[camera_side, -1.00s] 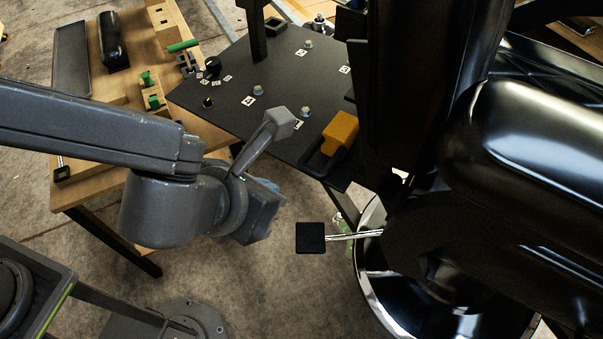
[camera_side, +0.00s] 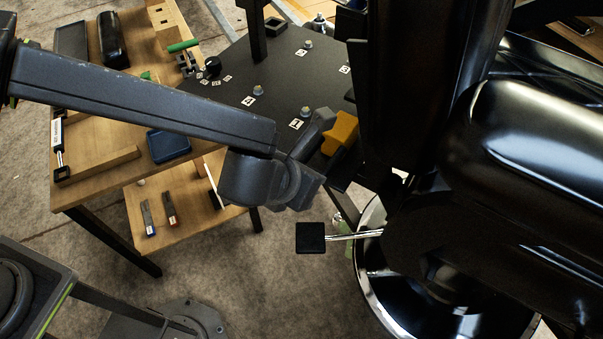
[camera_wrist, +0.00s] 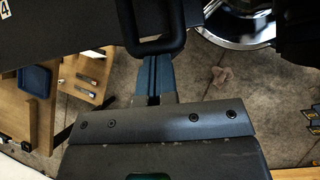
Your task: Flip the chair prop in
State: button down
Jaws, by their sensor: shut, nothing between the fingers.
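The large black barber chair (camera_side: 545,130) fills the right side of the side view. A black square pad (camera_side: 311,237) on a chrome rod (camera_side: 352,235) juts left from it; I cannot tell whether this is the chair prop. A black loop handle (camera_wrist: 150,45) crosses the top of the wrist view, by the bench edge. My gripper (camera_wrist: 153,62) is shut and empty, its blue fingers just below the loop; I cannot tell whether they touch it. In the side view my gripper (camera_side: 305,188) is above and left of the pad, its fingertips hidden.
A dark bench plate (camera_side: 225,100) with numbered studs and a yellow block (camera_side: 340,133) lies close behind my gripper. The chair's chrome base ring (camera_side: 375,295) is at lower right. A wooden table (camera_side: 100,150) stands left. Open floor (camera_side: 250,280) lies below.

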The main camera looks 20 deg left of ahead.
jog(key=shift+w, duration=0.1)
send_near(332, 150)
jog(key=x, duration=0.5)
jog(key=shift+w+f, duration=0.1)
jog(key=shift+f, duration=0.05)
jog(key=shift+s+a, duration=0.1)
jog(key=shift+s, duration=0.35)
jog(key=s, duration=0.2)
jog(key=s+r, duration=0.1)
jog(key=shift+a, duration=0.4)
jog(key=v, duration=1)
